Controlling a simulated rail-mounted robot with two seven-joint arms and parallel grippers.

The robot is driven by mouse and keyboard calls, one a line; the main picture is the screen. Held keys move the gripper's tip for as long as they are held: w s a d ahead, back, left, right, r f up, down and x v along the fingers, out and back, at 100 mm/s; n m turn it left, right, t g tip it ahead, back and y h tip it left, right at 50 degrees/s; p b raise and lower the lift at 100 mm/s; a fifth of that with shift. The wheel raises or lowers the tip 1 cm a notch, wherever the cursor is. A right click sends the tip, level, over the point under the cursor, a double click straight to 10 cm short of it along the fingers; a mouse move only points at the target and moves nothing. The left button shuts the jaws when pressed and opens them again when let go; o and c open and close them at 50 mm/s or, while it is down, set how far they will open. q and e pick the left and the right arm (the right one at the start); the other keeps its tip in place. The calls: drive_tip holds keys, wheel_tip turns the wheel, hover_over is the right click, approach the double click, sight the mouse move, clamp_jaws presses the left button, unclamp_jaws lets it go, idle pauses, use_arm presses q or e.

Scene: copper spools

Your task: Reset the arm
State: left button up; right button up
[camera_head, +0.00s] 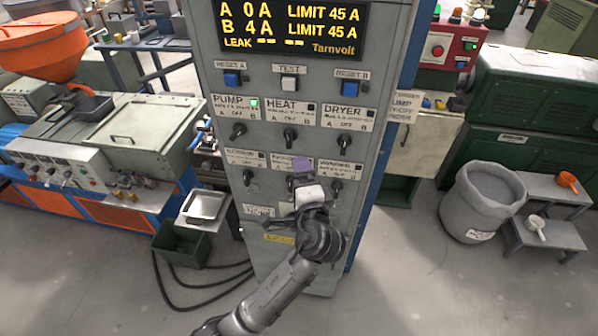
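My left arm comes up from the bottom edge, left of centre. Its gripper (308,188) is at the lower middle of the grey control cabinet (215,60), in front of the middle knob of the lower row. The wrist hides the fingers and most of that knob, so I cannot tell whether the gripper is open or touching anything. My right gripper is not in view. The cabinet's display (292,27) reads A 0 A, B 4 A, both limits 45 A. The green lamp (254,103) beside PUMP is lit.
Rotary knobs such as the PUMP knob (238,131) stick out around my gripper. A grey bin (480,205) and side table (545,235) stand at right. A green crate (180,245) and cables lie at left.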

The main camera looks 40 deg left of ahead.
use_arm(q)
drive_tip(key=shift+d, duration=0.1)
idle(0.6)
drive_tip(key=s+d+f+n+h, duration=0.5)
drive_tip(key=d+f+n+h, duration=0.15)
drive_tip(key=h, duration=0.45)
drive_tip(key=s+f+g+h, duration=0.1)
drive_tip(key=s+f+g, duration=0.3)
drive_tip(key=s+f, duration=0.7)
drive_tip(key=s+f+g+h, duration=0.3)
drive_tip(key=s+f, duration=0.5)
drive_tip(key=s, duration=0.8)
wheel_tip(320, 180, up, 14)
drive_tip(key=g+y+p, duration=0.1)
drive_tip(key=p, duration=1.3)
drive_tip(key=shift+s+r, duration=0.15)
